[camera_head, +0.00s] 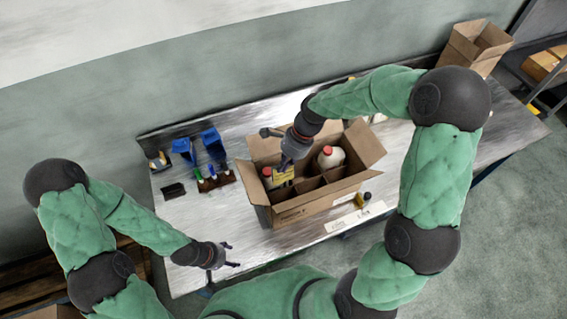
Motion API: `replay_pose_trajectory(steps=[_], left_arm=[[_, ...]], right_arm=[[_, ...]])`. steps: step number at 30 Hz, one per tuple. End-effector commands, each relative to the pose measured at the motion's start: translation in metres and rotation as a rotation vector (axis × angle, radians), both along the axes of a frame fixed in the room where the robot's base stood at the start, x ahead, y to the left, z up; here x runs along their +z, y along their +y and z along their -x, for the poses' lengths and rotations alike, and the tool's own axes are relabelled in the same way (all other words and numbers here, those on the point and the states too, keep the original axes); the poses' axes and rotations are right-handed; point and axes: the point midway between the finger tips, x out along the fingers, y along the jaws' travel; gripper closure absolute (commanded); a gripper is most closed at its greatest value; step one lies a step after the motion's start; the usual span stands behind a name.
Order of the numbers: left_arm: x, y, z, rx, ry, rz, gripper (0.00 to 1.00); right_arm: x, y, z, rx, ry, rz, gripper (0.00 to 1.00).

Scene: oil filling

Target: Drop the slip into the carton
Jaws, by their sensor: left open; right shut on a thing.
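The open brown carton (300,209) stands on the table with its flaps spread and dividers inside. Two white bottles with red caps stand in it, one at the right (331,157) and one at the left (268,178). My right gripper (286,165) points down over the carton's left part. It is shut on the yellow slip (283,179), which appears within the carton's outline beside the left bottle. Its exact height above the dividers is hard to tell. My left gripper (232,255) is open and empty near the table's front edge, away from the carton.
Blue bins (212,143) and a small dark tray with bottles (215,181) stand at the table's left. Another open carton (474,45) is at the far right.

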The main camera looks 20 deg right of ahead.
Motion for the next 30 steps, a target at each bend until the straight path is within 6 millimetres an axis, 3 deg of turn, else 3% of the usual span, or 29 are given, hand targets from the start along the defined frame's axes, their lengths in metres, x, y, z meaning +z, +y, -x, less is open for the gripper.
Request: replay_pose_trajectory(steps=[1,6,30], left_arm=[[-0.011,0.000,0.000,0.000,0.000,0.000,0.37],[-0.029,0.000,0.000,0.000,-0.001,0.000,0.37],[-0.086,0.000,0.000,0.000,-0.001,0.000,0.37]], right_arm=[[-0.012,0.000,0.000,0.000,0.001,0.000,1.00],[-0.033,0.000,0.001,0.000,0.002,0.000,1.00],[-0.134,0.000,0.000,-0.001,0.001,0.000,1.00]])
